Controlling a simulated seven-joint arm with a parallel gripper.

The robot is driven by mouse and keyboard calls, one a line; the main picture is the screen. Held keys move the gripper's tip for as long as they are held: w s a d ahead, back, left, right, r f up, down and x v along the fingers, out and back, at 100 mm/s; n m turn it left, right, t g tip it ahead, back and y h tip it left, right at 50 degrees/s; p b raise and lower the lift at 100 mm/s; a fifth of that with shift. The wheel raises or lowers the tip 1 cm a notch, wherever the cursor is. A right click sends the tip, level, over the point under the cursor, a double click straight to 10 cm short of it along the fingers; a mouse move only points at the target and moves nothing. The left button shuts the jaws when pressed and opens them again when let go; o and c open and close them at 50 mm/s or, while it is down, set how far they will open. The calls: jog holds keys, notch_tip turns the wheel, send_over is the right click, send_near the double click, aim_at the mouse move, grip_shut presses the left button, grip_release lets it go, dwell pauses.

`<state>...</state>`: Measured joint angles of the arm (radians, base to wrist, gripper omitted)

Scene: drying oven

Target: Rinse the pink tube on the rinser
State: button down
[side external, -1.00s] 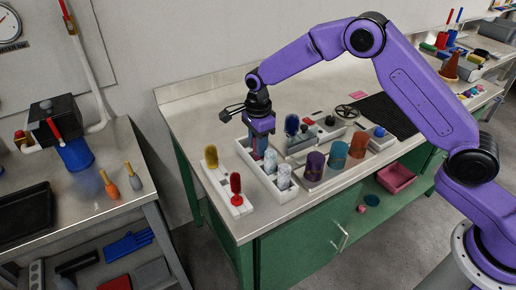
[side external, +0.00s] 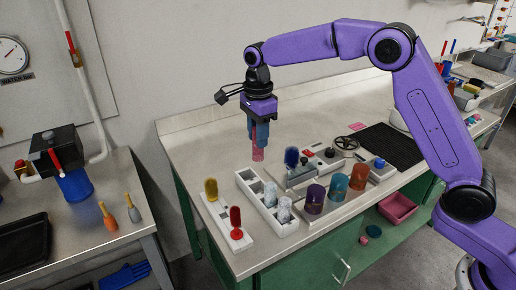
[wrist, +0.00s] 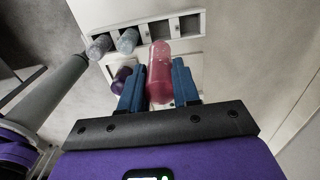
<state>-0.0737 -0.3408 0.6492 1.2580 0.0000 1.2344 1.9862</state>
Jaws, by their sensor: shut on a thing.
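The pink tube (side external: 258,153) is held upright below my gripper (side external: 260,135), clear above the bench. In the wrist view the tube (wrist: 158,70) lies between the two blue fingers of my gripper (wrist: 158,88), which is shut on it. A white rack (side external: 247,183) with square slots stands below and to the right of the tube, with two clear tubes (side external: 270,193) in it. A black box on a blue cylinder (side external: 76,185), with a red lever and a water pipe, stands on the left bench. I cannot tell for sure whether it is the rinser.
A tray with purple (side external: 315,199), teal (side external: 340,186) and orange (side external: 358,178) cups is right of the rack. A floor gap separates the benches. The bench's back left is clear.

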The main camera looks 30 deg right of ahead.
jog(key=w+d+r+m, duration=0.1)
jog(key=w+d+m, duration=0.15)
jog(key=d, duration=1.75)
jog(key=w+d+m, duration=0.2)
jog(key=d+m, duration=0.2)
jog(key=d, duration=1.6)
jog(key=shift+n, duration=0.25)
jog(key=shift+s+d+f, duration=0.1)
jog(key=shift+d+f, duration=0.05)
jog(key=shift+f, duration=2.35)
jog(key=shift+s+d+f, duration=0.1)
jog(key=shift+f, duration=2.4)
jog(key=shift+f, duration=0.1)
jog(key=shift+f, duration=0.9)
jog(key=shift+f, duration=0.85)
